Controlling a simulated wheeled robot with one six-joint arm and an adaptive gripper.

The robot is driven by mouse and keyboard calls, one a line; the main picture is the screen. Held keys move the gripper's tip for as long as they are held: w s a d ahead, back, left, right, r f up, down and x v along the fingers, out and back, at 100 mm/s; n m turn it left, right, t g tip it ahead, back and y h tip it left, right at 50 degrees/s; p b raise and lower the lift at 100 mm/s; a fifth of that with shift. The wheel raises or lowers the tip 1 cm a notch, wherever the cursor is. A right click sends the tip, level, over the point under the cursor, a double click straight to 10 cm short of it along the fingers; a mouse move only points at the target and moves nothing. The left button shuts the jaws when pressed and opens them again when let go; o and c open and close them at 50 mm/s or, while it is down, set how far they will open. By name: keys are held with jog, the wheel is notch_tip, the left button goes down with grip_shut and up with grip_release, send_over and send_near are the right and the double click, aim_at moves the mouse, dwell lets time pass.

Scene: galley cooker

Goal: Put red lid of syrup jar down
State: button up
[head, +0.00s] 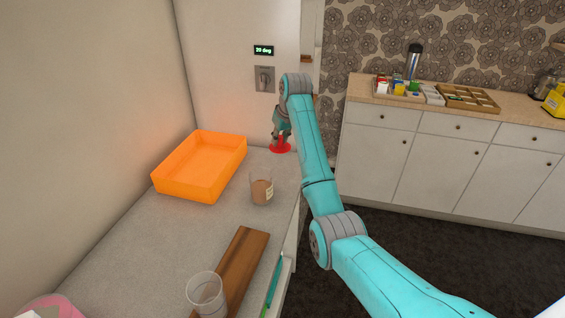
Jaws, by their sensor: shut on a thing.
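The red lid (280,149) is a flat disc with an upright red knob, at the far right end of the grey counter. My gripper (281,134) is above the disc and shut on the lid's knob. From this view I cannot tell whether the disc touches the counter or hangs just above it. The syrup jar (261,190) is a clear glass with brown content and a small pale label. It stands upright and uncovered on the counter, nearer than the lid. The gripper's fingertips are small and partly hidden.
An orange tray (164,186) stands left of the jar. A wooden board (243,262) and a clear glass (206,293) are at the near end. A wall switch (264,79) is behind. Free counter (125,238) lies at the left. A sideboard (448,126) with trays stands at the right.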

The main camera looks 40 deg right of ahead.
notch_tip(320, 180, down, 9)
jog(key=shift+r, duration=0.2)
jog(key=shift+f, duration=0.1)
jog(key=o, duration=0.9)
jog(key=v, duration=1.2)
